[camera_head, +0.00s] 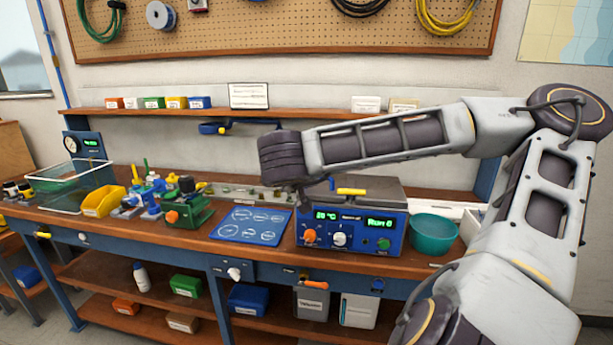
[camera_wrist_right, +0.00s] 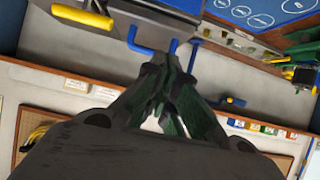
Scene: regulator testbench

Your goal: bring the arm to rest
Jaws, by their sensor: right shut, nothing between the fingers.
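My right arm (camera_head: 380,140) reaches in from the right in the head view, across the bench, with its dark wrist (camera_head: 283,158) above the bench near the blue regulator unit (camera_head: 350,240). The gripper itself is mostly hidden by the wrist in that view. In the right wrist view, my right gripper (camera_wrist_right: 168,72) is shut and empty, its dark fingers together. Behind the fingers, a blue hook-shaped part (camera_wrist_right: 140,42) is seen; I cannot tell whether they touch. My left gripper is in neither view.
A blue mat (camera_head: 252,224) lies left of the regulator unit, and a teal bowl (camera_head: 433,234) stands right of it. A green vise (camera_head: 187,208) and a yellow bin (camera_head: 103,201) stand further left. A wall shelf (camera_head: 300,112) runs behind the arm.

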